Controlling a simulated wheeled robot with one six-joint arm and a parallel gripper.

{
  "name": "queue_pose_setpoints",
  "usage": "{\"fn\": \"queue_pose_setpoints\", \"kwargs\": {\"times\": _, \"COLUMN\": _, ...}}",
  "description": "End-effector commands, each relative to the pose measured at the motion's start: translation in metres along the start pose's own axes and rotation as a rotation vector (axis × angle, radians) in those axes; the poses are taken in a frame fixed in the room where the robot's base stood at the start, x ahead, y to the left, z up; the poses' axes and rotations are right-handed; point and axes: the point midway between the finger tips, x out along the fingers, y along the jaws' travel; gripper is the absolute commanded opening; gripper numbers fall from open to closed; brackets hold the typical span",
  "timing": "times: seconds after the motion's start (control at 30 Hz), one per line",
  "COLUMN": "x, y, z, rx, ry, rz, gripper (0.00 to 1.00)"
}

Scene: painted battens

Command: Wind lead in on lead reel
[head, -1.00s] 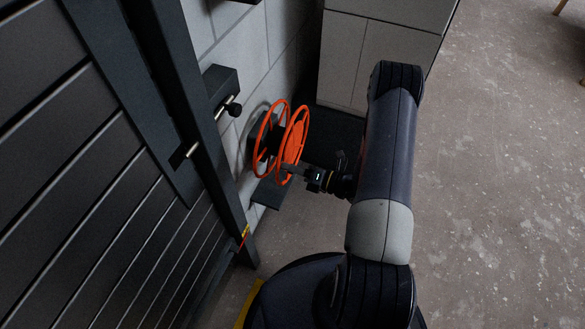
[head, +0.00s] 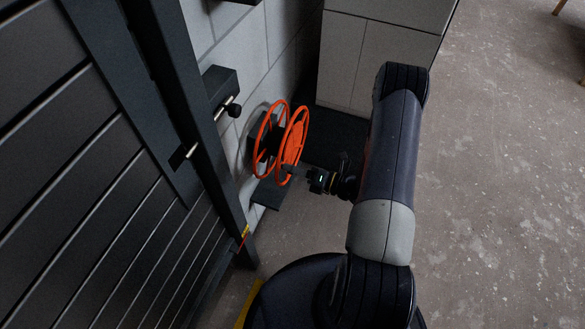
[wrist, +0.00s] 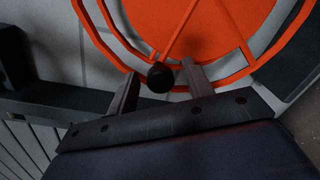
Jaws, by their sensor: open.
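The lead reel (head: 291,143) is orange, with two spoked rims, and stands at the wall. It fills the top of the wrist view (wrist: 205,35). A dark round knob (wrist: 160,77) shows in front of the reel's rim, between my two fingers in the picture. My gripper (wrist: 158,82) is open, with one finger on each side of the knob; I cannot tell if either touches it. In the head view my gripper (head: 291,170) is at the reel's lower right side. No lead can be made out on the reel.
A dark slatted gate (head: 70,150) with a latch bolt (head: 228,106) stands at left. A grey cabinet (head: 375,60) is behind the reel. A dark plate (head: 272,195) lies below the reel. Bare concrete floor (head: 490,190) is open at right.

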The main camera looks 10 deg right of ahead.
Motion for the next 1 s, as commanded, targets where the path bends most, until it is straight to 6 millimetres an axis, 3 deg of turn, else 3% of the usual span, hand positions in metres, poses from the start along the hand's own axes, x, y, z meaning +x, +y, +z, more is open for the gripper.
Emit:
{"fn": "queue_pose_setpoints", "kwargs": {"times": 0.5, "x": -0.08, "y": 0.0, "z": 0.001, "rx": 0.001, "ry": -0.004, "rz": -0.002, "gripper": 0.49}}
{"fn": "queue_pose_setpoints", "kwargs": {"times": 0.7, "x": -0.095, "y": 0.0, "z": 0.0, "rx": 0.001, "ry": -0.001, "rz": 0.0, "gripper": 0.49}}
{"fn": "queue_pose_setpoints", "kwargs": {"times": 1.0, "x": -0.098, "y": 0.0, "z": -0.001, "rx": 0.001, "ry": 0.0, "rz": 0.0, "gripper": 0.49}}
